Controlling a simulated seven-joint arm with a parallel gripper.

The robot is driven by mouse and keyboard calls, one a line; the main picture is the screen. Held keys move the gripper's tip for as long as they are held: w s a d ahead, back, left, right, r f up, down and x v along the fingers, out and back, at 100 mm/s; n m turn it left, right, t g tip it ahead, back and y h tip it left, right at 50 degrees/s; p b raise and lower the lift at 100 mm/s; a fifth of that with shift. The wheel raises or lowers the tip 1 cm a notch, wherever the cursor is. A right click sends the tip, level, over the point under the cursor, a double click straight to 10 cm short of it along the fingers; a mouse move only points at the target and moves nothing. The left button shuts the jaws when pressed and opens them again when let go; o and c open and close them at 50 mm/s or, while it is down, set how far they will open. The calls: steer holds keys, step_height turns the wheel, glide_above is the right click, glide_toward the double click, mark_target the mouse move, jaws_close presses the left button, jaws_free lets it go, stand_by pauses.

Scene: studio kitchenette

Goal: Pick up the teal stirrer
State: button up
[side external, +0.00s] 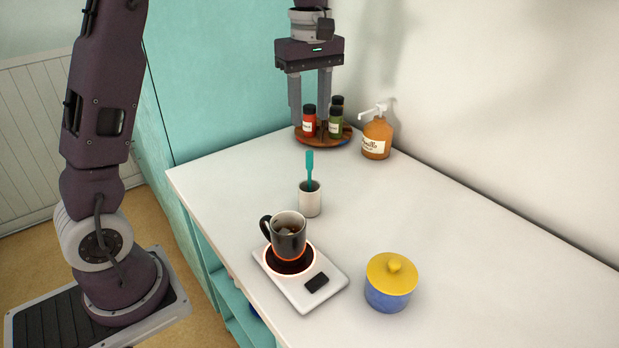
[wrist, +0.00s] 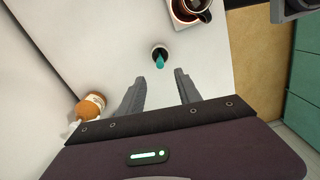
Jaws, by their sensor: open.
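The teal stirrer (side external: 309,168) stands upright in a small white cup (side external: 310,200) near the middle of the counter. In the wrist view the stirrer (wrist: 159,61) shows from above, inside the dark opening of the cup (wrist: 153,52), ahead of the fingers. My gripper (side external: 310,112) is open and empty, raised above the far end of the counter, behind the stirrer and apart from it. In the wrist view the two fingers of my gripper (wrist: 160,74) are spread, with the stirrer in line with the gap between them. The stirrer's lower end is hidden in the cup.
A black mug (side external: 289,239) stands on a glowing warmer plate (side external: 306,292). A blue jar with a yellow lid (side external: 389,283) is at front right. Spice jars on a round wooden tray (side external: 341,143) and an amber pump bottle (side external: 377,139) stand at the back. The right counter is clear.

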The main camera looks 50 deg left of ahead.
mark_target(310, 171)
step_height(310, 171, down, 15)
steer(key=shift+r, duration=0.1)
jaws_close()
